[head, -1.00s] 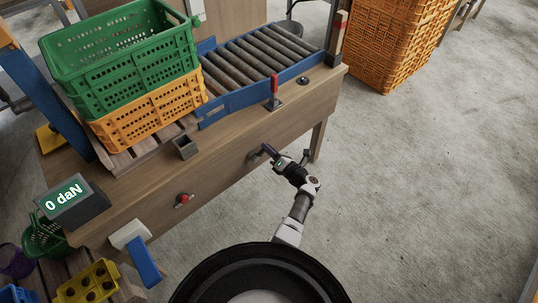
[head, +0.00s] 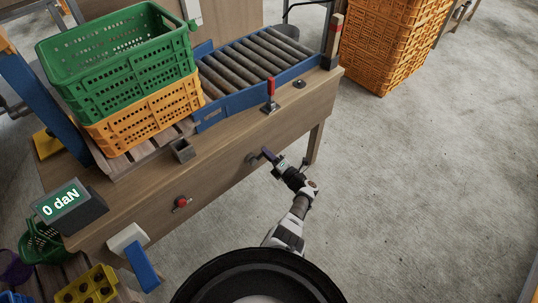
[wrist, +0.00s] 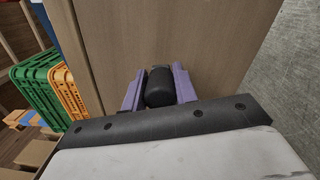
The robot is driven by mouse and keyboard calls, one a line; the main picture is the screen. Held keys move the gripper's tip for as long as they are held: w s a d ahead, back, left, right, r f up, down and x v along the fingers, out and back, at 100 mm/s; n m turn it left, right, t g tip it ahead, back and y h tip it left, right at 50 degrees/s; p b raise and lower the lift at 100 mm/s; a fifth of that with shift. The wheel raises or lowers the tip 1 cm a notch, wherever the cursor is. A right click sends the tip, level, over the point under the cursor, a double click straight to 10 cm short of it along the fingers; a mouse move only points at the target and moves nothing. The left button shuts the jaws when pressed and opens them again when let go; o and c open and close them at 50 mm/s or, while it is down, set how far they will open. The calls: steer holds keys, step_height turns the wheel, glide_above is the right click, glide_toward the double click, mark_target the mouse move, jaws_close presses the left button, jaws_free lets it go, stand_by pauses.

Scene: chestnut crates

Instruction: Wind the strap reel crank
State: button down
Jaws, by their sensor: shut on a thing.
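The strap reel crank shows as a small dark mount (head: 253,158) on the front face of the wooden bench. My gripper (head: 267,154) is at this front face, beside the mount. In the wrist view, the purple fingers of my gripper (wrist: 159,90) are shut on a black rounded crank knob (wrist: 159,84), one finger on each side. The crank arm behind the knob is hidden. A display (head: 62,203) on the left of the bench reads "0 daN".
A green crate (head: 118,60) stands on an orange crate (head: 145,120) at the back left. A blue-framed roller conveyor (head: 225,108) lies along the bench top (head: 225,140). A red-knobbed control (head: 182,202) sits on the front face.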

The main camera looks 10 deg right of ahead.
steer(key=shift+a+r, duration=0.1)
steer(key=c, duration=1.1)
jaws_free()
steer(key=p+v, duration=0.1)
steer(key=v, duration=1.2)
steer(key=shift+s+d, duration=0.25)
steer(key=shift+s, duration=0.05)
